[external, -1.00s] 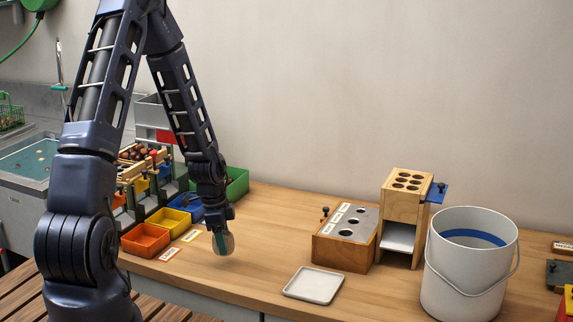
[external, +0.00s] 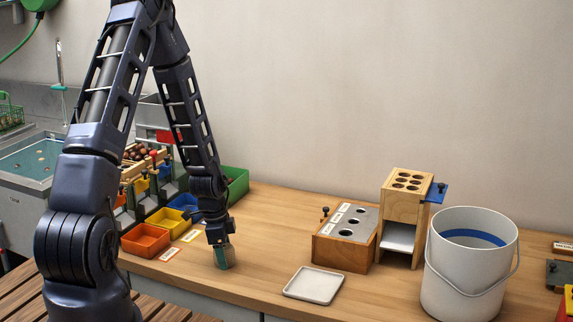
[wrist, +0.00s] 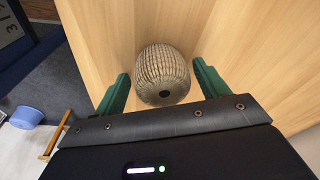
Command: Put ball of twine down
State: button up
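The ball of twine (wrist: 163,76) is a pale, ribbed, rounded ball with a dark hole in its end. In the wrist view it sits between the green fingers of my gripper (external: 223,262), with a narrow strip of wood showing on both sides, so the fingers look open around it. In the external view my gripper points down at the wooden worktop (external: 262,225), its fingertips close to the surface. There the ball is mostly hidden behind a finger. It appears to rest on the worktop.
A white square tray (external: 313,286) lies to the right. Behind it stand a wooden block with holes (external: 345,254) and a wooden stand (external: 405,190). A white bucket (external: 468,275) is further right. Orange (external: 145,241) and yellow (external: 168,222) bins are left of my gripper.

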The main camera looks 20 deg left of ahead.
jog(key=shift+r, duration=0.1)
jog(key=r, duration=0.3)
jog(key=a+r, duration=0.1)
jog(key=r, duration=0.6)
jog(key=shift+s+a+r, duration=0.25)
jog(key=shift+r, duration=0.05)
jog(key=s+r+n+t+y, duration=0.1)
jog(key=s+r+n, duration=0.3)
jog(key=r, duration=0.8)
jog(key=s+r+n+t+y, duration=0.1)
jog(key=s+r+n, duration=0.2)
jog(key=s+r, duration=0.7)
jog(key=s+d+r+n+t, duration=0.1)
jog(key=s+r+n, duration=0.5)
jog(key=s+r, duration=0.7)
jog(key=shift+s+d+r+t, duration=0.2)
jog(key=shift+s+r+t, duration=0.1)
jog(key=shift+t, duration=0.2)
